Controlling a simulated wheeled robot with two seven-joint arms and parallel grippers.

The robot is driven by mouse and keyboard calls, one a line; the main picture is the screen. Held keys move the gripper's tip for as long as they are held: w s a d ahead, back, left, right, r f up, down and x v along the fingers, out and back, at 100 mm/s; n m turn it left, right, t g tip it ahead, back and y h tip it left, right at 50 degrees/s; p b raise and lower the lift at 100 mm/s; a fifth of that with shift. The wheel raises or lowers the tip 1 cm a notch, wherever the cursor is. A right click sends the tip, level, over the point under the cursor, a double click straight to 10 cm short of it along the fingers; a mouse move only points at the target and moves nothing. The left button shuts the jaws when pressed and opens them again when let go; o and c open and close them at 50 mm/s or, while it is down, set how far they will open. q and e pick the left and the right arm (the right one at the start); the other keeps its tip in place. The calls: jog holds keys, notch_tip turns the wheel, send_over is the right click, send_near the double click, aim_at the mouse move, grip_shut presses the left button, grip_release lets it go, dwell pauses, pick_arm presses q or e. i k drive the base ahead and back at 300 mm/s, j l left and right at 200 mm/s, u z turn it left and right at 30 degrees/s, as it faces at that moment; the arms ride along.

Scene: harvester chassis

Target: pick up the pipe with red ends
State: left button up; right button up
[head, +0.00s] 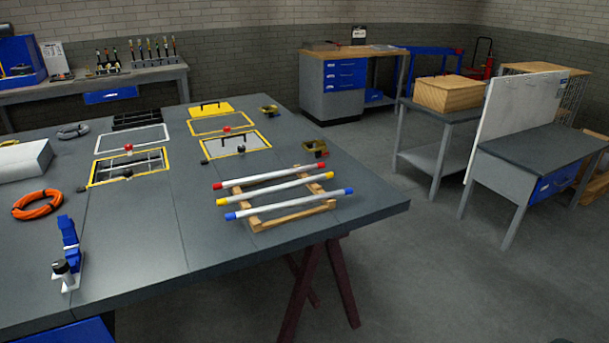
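The pipe with red ends (270,176) is a light grey tube lying across a wooden rack (289,214) near the right end of the large grey table. It is the farthest of three parallel pipes on the rack. A pipe with yellow ends (277,187) lies in the middle, and a pipe with blue ends (291,203) lies nearest. The pipes lie apart from each other, and both ends of each stick out past the rack. Neither of my grippers shows in the head view.
The grey table (150,240) also holds yellow-framed panels (236,144), an orange cable coil (37,204), a blue tool on a stand (68,250) and a white block (25,158). The table top before the rack is clear. A bench with a white board (515,105) stands right, across open floor.

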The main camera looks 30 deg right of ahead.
aim_at(249, 180)
jog(key=k+l, duration=0.1)
jog(key=l, duration=0.3)
jog(key=k+l+z, duration=0.1)
jog(key=l, duration=0.3)
jog(key=k+l, duration=0.15)
jog(key=l, duration=0.25)
jog(key=k+l+z, duration=0.1)
jog(key=l, duration=0.3)
